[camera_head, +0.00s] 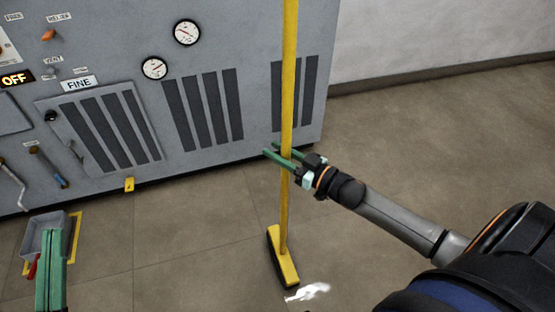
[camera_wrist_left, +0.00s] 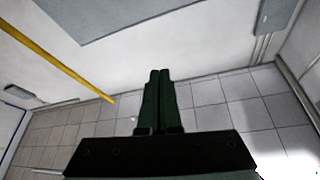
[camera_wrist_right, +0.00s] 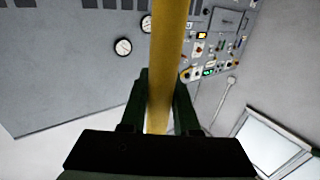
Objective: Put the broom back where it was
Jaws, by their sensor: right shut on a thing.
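The yellow broom stands roughly upright in front of the grey machine in the head view, its handle (camera_head: 288,90) running out of the top edge. Its yellow head with dark bristles (camera_head: 283,262) is at the floor; I cannot tell if it touches. My right gripper (camera_head: 282,157) is shut around the handle, which also shows between the fingers in the right wrist view (camera_wrist_right: 168,55). My left gripper (camera_head: 50,235) is low at the left, away from the broom. Its fingers lie together and empty in the left wrist view (camera_wrist_left: 160,85).
The grey machine (camera_head: 250,35) with gauges and vents fills the back. A grey tray (camera_head: 38,240) within a yellow floor outline lies at lower left, partly behind my left gripper. A white patch (camera_head: 307,292) lies on the floor beside the broom head. Floor (camera_head: 440,130) at right is clear.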

